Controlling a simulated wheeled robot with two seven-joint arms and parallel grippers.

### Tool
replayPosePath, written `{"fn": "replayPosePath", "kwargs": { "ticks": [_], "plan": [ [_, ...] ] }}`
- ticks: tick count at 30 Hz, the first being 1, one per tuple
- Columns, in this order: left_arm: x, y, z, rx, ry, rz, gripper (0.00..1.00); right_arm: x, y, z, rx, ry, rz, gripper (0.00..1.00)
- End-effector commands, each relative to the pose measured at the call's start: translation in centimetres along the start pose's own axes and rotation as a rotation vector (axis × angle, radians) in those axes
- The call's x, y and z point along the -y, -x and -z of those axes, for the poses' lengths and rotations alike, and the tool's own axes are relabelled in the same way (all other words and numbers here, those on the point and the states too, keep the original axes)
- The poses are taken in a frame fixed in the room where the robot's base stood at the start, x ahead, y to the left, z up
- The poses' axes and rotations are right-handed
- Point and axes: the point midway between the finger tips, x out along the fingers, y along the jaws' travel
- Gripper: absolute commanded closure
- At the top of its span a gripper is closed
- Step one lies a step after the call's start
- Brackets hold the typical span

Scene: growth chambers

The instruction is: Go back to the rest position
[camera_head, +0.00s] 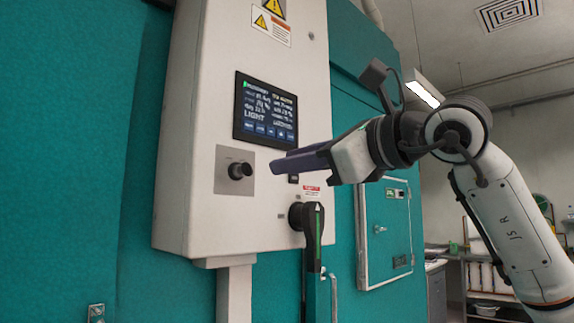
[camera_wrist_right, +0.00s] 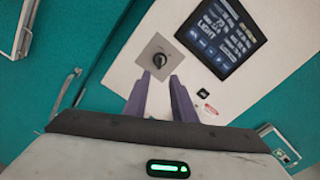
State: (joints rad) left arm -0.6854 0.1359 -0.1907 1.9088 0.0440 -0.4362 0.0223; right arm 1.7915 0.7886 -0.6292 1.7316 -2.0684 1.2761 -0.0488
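My right gripper (camera_head: 275,166) reaches in from the right in the head view, in front of the white control box (camera_head: 190,120). In the wrist view its two purple fingers (camera_wrist_right: 161,78) stand apart with nothing between them, so it is open and empty. The fingers point towards the black knob (camera_wrist_right: 159,60) on its grey plate. In the head view the knob (camera_head: 238,170) shows just left of the fingertips, and I see no clear contact. My left gripper is not in view.
A dark screen (camera_head: 265,108) sits above the knob. A black lever handle (camera_head: 311,225) hangs below my right gripper. Teal chamber walls (camera_head: 80,150) stand behind, with a small latched door (camera_head: 388,235) at right. The room opens out at far right, with shelving (camera_head: 484,275).

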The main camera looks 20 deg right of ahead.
Motion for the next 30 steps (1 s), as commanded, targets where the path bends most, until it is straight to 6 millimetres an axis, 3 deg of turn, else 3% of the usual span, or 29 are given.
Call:
{"fn": "replayPosePath", "kwargs": {
  "ticks": [12, 16, 20, 23, 27, 30],
  "plan": [
    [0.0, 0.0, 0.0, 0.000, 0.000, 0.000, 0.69, -0.1, -0.1, 0.1, 0.000, -0.001, -0.004, 0.76],
    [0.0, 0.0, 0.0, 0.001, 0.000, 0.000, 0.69, -2.4, -1.6, 1.1, 0.006, -0.031, -0.074, 0.76],
    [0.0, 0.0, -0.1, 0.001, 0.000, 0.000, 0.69, -8.8, -4.7, 3.8, 0.034, -0.146, -0.274, 0.76],
    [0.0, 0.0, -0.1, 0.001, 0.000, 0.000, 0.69, -15.5, -6.7, 6.3, 0.072, -0.326, -0.483, 0.76],
    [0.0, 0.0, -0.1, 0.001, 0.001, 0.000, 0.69, -22.8, -7.3, 9.1, 0.127, -0.656, -0.720, 0.76],
    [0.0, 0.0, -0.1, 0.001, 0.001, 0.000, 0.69, -26.2, -7.2, 11.1, 0.157, -0.935, -0.835, 0.76]
  ]
}}
